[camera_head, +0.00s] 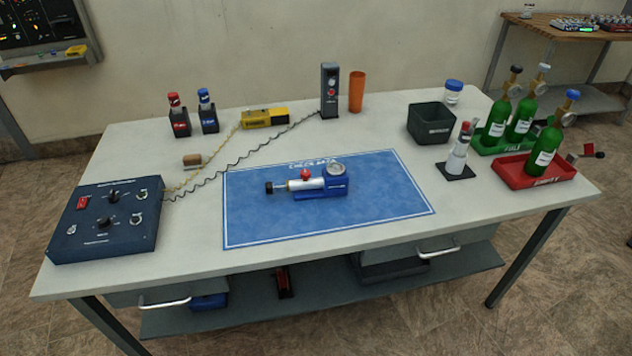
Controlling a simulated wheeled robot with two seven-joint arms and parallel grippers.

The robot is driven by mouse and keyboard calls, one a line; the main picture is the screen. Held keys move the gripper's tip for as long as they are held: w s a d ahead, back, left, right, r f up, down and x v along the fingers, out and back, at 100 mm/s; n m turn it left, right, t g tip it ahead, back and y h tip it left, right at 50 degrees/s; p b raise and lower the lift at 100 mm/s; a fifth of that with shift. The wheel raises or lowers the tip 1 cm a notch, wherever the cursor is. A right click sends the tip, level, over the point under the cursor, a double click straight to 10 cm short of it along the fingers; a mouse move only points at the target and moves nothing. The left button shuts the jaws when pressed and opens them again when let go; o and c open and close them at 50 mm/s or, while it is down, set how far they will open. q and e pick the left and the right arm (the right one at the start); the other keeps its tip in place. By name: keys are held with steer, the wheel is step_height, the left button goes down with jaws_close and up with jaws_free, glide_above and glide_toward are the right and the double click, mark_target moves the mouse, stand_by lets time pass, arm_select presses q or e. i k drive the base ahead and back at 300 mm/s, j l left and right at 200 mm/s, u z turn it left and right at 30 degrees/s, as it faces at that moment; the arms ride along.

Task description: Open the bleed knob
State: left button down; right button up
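A small device with a silver cylinder (306,184) on a blue base (334,187) lies on the blue mat (385,205) in the middle of the table. A red knob (305,174) sits on top of the cylinder. A black knob (269,188) is at its left end, and a round gauge (336,168) is at its right end. No label shows which knob is the bleed knob, and their settings cannot be read. Neither of my grippers is in view, and nothing touches the device.
A dark blue control box (105,235) stands at the left, with cables to a yellow meter (265,117) and a black stand (329,90). An orange cup (356,92), a black bin (430,122) and green bottles (545,148) in trays stand behind and right. The mat around the device is clear.

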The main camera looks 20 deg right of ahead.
mark_target(305, 172)
steer(key=i+j+z, duration=0.1)
steer(key=j, duration=0.7)
steer(key=i+j+z, duration=0.1)
steer(key=j, duration=0.7)
